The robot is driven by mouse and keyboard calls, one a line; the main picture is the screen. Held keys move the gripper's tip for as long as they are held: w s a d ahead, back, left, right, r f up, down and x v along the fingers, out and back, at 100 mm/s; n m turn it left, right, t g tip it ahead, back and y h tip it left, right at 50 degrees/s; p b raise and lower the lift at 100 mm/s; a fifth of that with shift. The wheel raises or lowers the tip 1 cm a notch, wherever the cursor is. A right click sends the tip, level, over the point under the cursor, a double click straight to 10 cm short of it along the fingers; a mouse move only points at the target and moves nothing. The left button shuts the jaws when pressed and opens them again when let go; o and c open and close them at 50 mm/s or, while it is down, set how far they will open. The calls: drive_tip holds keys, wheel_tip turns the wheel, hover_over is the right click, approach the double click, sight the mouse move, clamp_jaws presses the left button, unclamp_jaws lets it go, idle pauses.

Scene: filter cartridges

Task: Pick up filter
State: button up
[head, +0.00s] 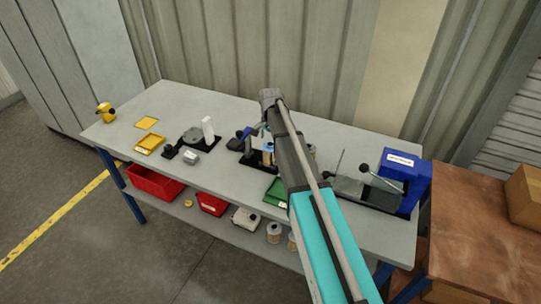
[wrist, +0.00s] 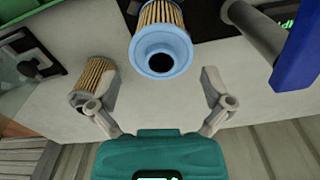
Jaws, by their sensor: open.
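A pleated tan filter with a light blue end cap (wrist: 161,48) is at the top centre of the wrist view, its cap facing the camera. In the head view a blue-capped filter (head: 268,156) shows on the bench beside my arm. A second tan pleated filter (wrist: 93,80) is at the left of the wrist view, partly behind my left finger. My gripper (wrist: 159,86) is open and empty. Its fingers are spread to either side of the blue-capped filter's lower end, which appears just beyond the gap. In the head view my arm hides most of the gripper.
The grey bench (head: 115,128) also holds a green tray (head: 277,190), a yellow tray (head: 150,143) and a blue machine (head: 405,175) at its right end. Red bins (head: 155,184) stand on the shelf below. A dark fixture and blue part (wrist: 300,50) are at the wrist view's upper right.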

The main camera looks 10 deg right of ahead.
sight(270, 153)
drive_tip(key=shift+f+b, duration=2.1)
drive_tip(key=shift+f, duration=0.25)
drive_tip(key=c, duration=0.9)
